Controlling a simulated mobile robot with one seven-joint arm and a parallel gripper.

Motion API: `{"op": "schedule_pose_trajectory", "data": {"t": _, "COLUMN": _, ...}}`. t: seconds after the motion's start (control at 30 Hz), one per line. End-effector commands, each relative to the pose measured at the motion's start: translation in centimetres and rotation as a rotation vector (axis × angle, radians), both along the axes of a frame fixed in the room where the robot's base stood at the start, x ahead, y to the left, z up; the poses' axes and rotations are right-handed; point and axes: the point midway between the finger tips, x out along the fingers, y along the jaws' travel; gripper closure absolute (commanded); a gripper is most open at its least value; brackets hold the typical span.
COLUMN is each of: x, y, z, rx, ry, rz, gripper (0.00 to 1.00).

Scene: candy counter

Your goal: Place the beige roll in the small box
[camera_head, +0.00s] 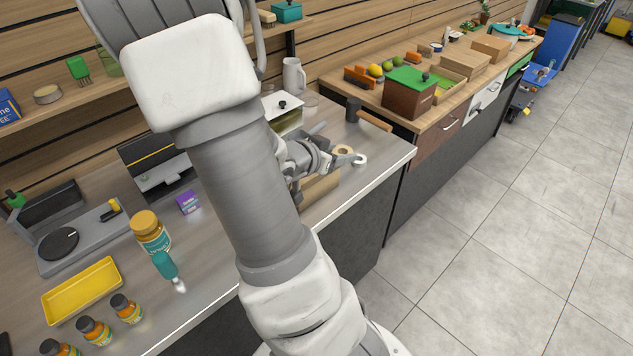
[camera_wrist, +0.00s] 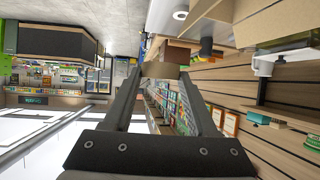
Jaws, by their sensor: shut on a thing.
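The beige roll (camera_head: 345,149), a ring with a dark centre hole, shows at the end of my gripper (camera_head: 334,156) in the head view. My gripper is shut on it and holds it above the counter. A small cardboard box (camera_head: 318,188) stands on the counter just below, partly hidden by my arm. In the wrist view, a tan piece shows between the tips of my gripper (camera_wrist: 160,73); its round shape cannot be made out there. Whether the roll touches the box cannot be told.
A white roll (camera_head: 360,160) lies close to the right, near the counter edge. A yellow tray (camera_head: 82,290), a gold-capped jar (camera_head: 150,230) and several small bottles stand at the left.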

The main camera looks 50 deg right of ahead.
Motion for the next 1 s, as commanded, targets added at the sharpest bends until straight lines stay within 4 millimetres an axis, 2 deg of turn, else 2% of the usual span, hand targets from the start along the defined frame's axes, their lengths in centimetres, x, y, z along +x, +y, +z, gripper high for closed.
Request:
{"op": "schedule_pose_trajectory", "data": {"t": 0.17, "x": 0.1, "y": 0.1, "z": -0.1, "rx": 0.0, "ry": 0.001, "rz": -0.002, "gripper": 0.97}}
{"op": "schedule_pose_trajectory", "data": {"t": 0.27, "x": 1.0, "y": 0.4, "z": -0.7, "rx": 0.0, "ry": 0.003, "rz": -0.001, "gripper": 0.97}}
{"op": "schedule_pose_trajectory", "data": {"t": 0.7, "x": 9.1, "y": 3.7, "z": -5.9, "rx": -0.001, "ry": 0.002, "rz": 0.0, "gripper": 0.97}}
{"op": "schedule_pose_trajectory", "data": {"t": 0.83, "x": 10.4, "y": 4.2, "z": -6.7, "rx": -0.001, "ry": 0.0, "rz": -0.002, "gripper": 0.97}}
{"op": "schedule_pose_trajectory", "data": {"t": 1.0, "x": 10.8, "y": 4.4, "z": -7.9, "rx": 0.0, "ry": 0.003, "rz": -0.003, "gripper": 0.97}}
